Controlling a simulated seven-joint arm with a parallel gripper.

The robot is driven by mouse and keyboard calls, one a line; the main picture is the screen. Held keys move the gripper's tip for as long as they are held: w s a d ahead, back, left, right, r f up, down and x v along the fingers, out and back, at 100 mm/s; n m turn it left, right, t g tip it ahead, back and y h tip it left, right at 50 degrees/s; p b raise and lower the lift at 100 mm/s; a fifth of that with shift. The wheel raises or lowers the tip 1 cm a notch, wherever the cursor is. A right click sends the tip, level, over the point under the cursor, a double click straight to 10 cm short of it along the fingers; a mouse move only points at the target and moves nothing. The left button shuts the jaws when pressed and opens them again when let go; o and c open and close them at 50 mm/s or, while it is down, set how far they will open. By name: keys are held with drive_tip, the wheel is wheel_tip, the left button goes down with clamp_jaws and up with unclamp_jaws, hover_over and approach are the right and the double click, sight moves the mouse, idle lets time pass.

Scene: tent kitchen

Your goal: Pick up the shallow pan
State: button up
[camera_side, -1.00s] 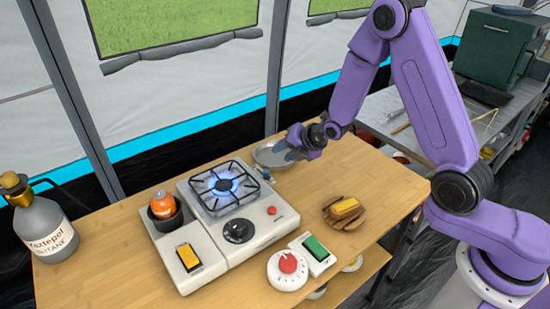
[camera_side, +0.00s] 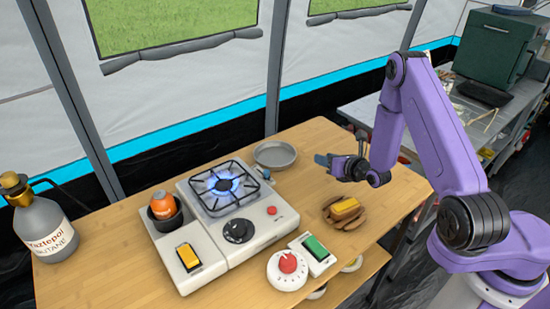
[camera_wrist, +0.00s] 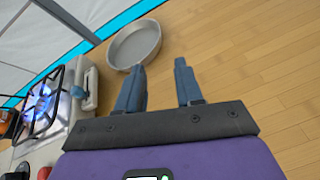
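The shallow pan (camera_side: 275,154) is a round grey metal dish lying flat on the wooden table, just behind and right of the stove. In the wrist view the pan (camera_wrist: 135,45) lies ahead and to the left of the fingers, and it looks empty. My gripper (camera_side: 322,164) is right of the pan in the side view, above the table and apart from the pan. In the wrist view my gripper (camera_wrist: 160,78) shows two blue-grey fingers spread apart with only bare table between them.
The stove (camera_side: 235,205) burns with a blue flame left of the pan. An orange item in a dark pot (camera_side: 164,222) stands at its left. A brown item with a yellow block (camera_side: 344,209), a red-knob timer (camera_side: 288,271) and a gas bottle (camera_side: 45,230) are around. Table between pan and gripper is clear.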

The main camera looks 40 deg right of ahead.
approach(293, 148)
drive_tip(key=x, duration=0.3)
drive_tip(key=shift+w+d+f, duration=0.15)
drive_tip(key=shift+d+f, duration=0.05)
drive_tip(key=shift+a+x, duration=0.2)
drive_tip(key=shift+x, duration=2.45)
drive_tip(key=shift+w+r, duration=0.1)
drive_tip(key=shift+r, duration=0.1)
clamp_jaws()
